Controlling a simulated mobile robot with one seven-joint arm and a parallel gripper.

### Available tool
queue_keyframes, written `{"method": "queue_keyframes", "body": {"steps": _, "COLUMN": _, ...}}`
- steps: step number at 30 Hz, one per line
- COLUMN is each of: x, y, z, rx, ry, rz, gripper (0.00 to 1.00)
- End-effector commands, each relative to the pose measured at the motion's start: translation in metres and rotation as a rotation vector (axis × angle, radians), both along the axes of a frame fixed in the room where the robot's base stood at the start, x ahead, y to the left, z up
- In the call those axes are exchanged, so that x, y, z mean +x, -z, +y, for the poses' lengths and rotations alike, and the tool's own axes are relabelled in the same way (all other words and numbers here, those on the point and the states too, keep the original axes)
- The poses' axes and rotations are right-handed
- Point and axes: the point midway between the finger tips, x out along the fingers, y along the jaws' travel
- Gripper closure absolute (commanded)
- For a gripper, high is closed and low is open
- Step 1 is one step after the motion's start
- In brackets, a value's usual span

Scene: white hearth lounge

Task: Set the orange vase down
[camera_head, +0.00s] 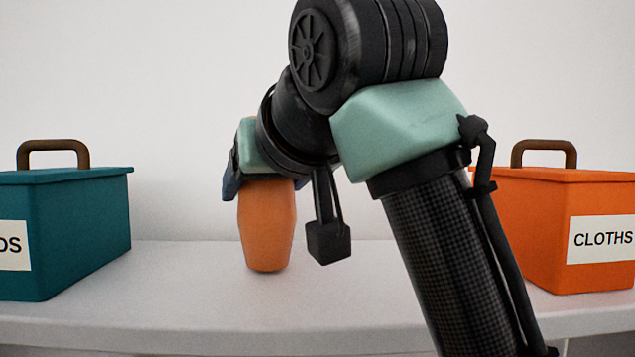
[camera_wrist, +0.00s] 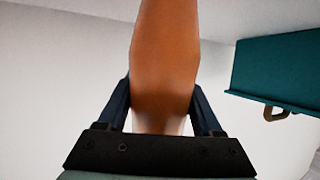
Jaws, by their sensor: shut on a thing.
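The orange vase (camera_head: 266,228) is upright in the head view, over the white shelf (camera_head: 200,305) between two boxes. Its lower end shows at or just above the shelf surface; I cannot tell whether it touches. My gripper (camera_head: 236,190) is around the vase's upper part, mostly hidden behind my wrist and forearm. In the wrist view the vase (camera_wrist: 165,70) runs up the middle, between the two dark fingers of my gripper (camera_wrist: 163,105), which are shut on it.
A teal box (camera_head: 80,230) with a brown handle and a partly cut-off label stands at left; it also shows in the wrist view (camera_wrist: 275,70). An orange box (camera_head: 545,220) labelled CLOTHS stands at right. The shelf around the vase is clear. A plain wall is behind.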

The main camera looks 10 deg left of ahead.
Motion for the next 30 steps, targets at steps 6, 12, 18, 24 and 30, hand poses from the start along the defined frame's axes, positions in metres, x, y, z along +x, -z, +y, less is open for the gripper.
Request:
{"method": "queue_keyframes", "body": {"steps": 6, "x": -0.0004, "y": 0.0051, "z": -0.0001, "rx": 0.002, "ry": 0.0, "rz": -0.003, "gripper": 1.0}}
{"method": "queue_keyframes", "body": {"steps": 12, "x": -0.0004, "y": 0.0072, "z": 0.0001, "rx": 0.002, "ry": -0.001, "rz": -0.002, "gripper": 1.0}}
{"method": "queue_keyframes", "body": {"steps": 18, "x": -0.0004, "y": 0.0069, "z": 0.0, "rx": 0.001, "ry": 0.0, "rz": -0.001, "gripper": 0.02}}
{"method": "queue_keyframes", "body": {"steps": 24, "x": -0.0003, "y": 0.0068, "z": 0.0, "rx": 0.001, "ry": 0.0, "rz": -0.001, "gripper": 0.02}}
{"method": "queue_keyframes", "body": {"steps": 30, "x": -0.0053, "y": 0.0044, "z": -0.0041, "rx": 0.001, "ry": 0.001, "rz": -0.004, "gripper": 0.02}}
